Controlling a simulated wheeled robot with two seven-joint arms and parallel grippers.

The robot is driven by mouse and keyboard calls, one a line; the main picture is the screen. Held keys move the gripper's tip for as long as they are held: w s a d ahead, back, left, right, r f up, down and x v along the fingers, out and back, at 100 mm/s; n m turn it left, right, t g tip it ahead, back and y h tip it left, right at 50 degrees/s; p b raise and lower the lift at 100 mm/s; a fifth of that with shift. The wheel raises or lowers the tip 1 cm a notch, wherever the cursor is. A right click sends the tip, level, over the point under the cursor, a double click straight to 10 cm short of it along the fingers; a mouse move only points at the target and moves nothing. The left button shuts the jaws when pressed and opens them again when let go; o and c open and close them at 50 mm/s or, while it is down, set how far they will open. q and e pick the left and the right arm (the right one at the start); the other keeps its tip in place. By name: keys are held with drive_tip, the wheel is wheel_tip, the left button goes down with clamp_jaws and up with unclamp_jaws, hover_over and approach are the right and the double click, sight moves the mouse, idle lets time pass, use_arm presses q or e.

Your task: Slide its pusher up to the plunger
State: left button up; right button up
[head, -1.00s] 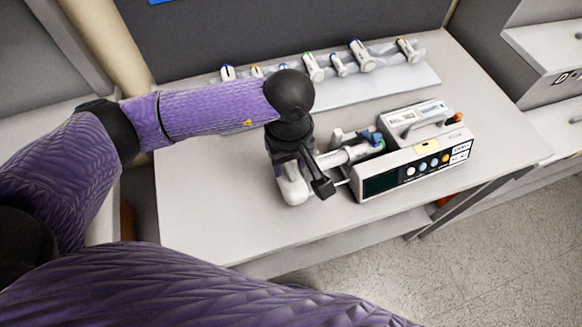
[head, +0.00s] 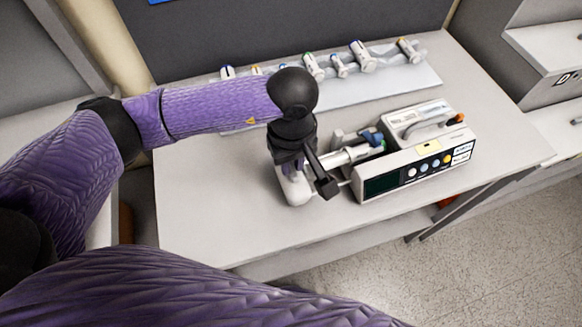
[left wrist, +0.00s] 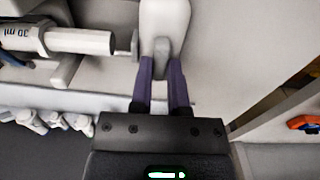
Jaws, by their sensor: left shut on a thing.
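The syringe pump (head: 413,171) lies on the table with a syringe (head: 350,155) along its left side. The syringe, marked 30 ml, also shows in the left wrist view (left wrist: 75,40). Its plunger's end disc (left wrist: 134,45) is close beside the white pusher (left wrist: 165,18); I cannot tell whether they touch. The pusher also shows in the head view (head: 297,191), left of the pump and partly hidden by my arm. My left gripper (left wrist: 162,62) is shut on the pusher's grey tab. My right gripper is not in view.
Several syringes with coloured ends (head: 313,67) lie in a row on a pale tray (head: 395,86) at the back. The table (head: 215,215) is clear to the left and in front of the pusher. A dark panel stands behind the table.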

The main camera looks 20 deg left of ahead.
use_arm(q)
drive_tip(key=shift+w+d+b, duration=0.3)
drive_tip(key=shift+w+d, duration=0.1)
drive_tip(key=shift+d, duration=0.15)
drive_tip(key=shift+w+d+b, duration=0.15)
drive_tip(key=shift+d+b, duration=0.05)
drive_tip(key=shift+b, duration=0.1)
idle(0.3)
drive_tip(key=o, duration=0.7)
drive_tip(key=shift+c, duration=0.2)
drive_tip(key=shift+r, duration=0.1)
wheel_tip(320, 180, up, 7)
drive_tip(key=p, duration=0.4)
